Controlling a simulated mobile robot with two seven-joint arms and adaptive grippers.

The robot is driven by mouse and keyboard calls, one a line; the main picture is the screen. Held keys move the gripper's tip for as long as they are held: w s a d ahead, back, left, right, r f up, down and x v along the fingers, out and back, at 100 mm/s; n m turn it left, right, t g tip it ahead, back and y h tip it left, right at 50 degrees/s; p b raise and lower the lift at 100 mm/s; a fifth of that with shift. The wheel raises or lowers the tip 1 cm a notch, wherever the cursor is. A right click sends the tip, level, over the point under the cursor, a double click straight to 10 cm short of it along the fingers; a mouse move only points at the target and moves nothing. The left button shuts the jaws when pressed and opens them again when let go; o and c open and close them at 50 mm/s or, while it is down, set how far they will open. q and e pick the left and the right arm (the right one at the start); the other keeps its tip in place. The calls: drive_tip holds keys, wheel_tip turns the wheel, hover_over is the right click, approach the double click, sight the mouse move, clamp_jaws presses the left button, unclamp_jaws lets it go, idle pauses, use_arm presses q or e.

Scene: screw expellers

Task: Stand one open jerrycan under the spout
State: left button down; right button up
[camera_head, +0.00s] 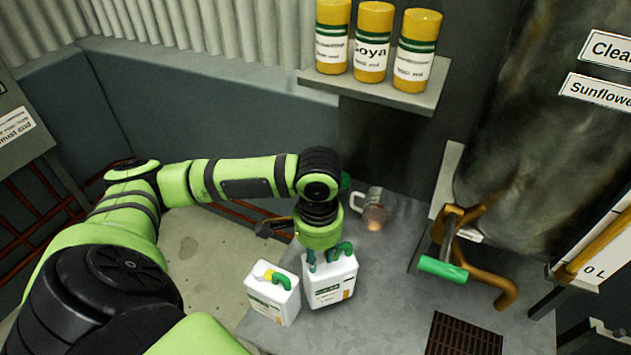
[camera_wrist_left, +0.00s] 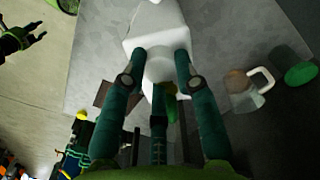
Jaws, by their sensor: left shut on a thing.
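My left gripper (camera_head: 325,262) is shut at the top of a white jerrycan (camera_head: 331,287) with a green handle, standing nearly upright over the grey worktop. I cannot tell whether its base touches the surface. In the left wrist view, the fingers (camera_wrist_left: 160,82) flank the white neck of this jerrycan (camera_wrist_left: 157,25); the fingers partly hide its top. A second white jerrycan (camera_head: 272,300), with a yellow cap and green handle, stands just left of it. The bronze spout (camera_head: 506,290) curves down at the right, apart from the held jerrycan.
A glass jug (camera_head: 373,212) stands behind the held jerrycan. A green-handled lever (camera_head: 443,268) juts out left of the spout. A dark grate (camera_head: 464,337) lies in the worktop's front right. The worktop (camera_head: 390,300) between held jerrycan and spout is clear.

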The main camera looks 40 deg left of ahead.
sight(333, 282)
use_arm(q)
drive_tip(key=shift+a+f, duration=0.1)
drive_tip(key=shift+a, duration=0.15)
drive_tip(key=shift+f, duration=0.25)
wheel_tip(333, 282, down, 3)
drive_tip(key=shift+f, duration=0.3)
use_arm(e)
drive_tip(key=shift+a+r, duration=0.1)
drive_tip(key=shift+r, duration=0.15)
use_arm(q)
drive_tip(key=shift+f+p, duration=0.1)
drive_tip(key=shift+p, duration=0.2)
drive_tip(key=c, duration=0.9)
unclamp_jaws()
drive_tip(key=shift+f, duration=0.1)
drive_tip(key=shift+c, duration=0.2)
use_arm(e)
drive_tip(key=shift+s+a, duration=0.1)
